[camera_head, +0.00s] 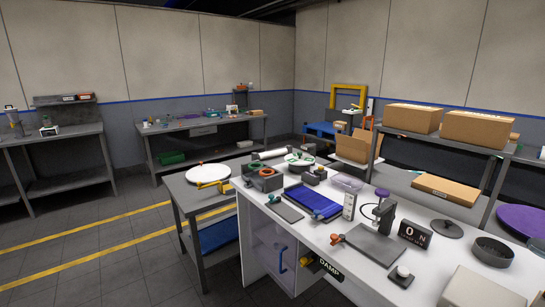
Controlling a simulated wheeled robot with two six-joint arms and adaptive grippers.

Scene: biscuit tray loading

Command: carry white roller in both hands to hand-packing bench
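Several benches are in view, and I cannot tell for certain which is the hand-packing bench. The closest is the white-topped bench (318,246) at the right, with many items on it. Neither of my grippers shows in the head view.
The grey table (178,187) carries a round white disc (208,172) and a yellow tool. Grey workbenches (50,138) line the back wall. Cardboard boxes (413,117) stand on a shelf at the right. The grey floor (100,245) with yellow lines is clear at the left.

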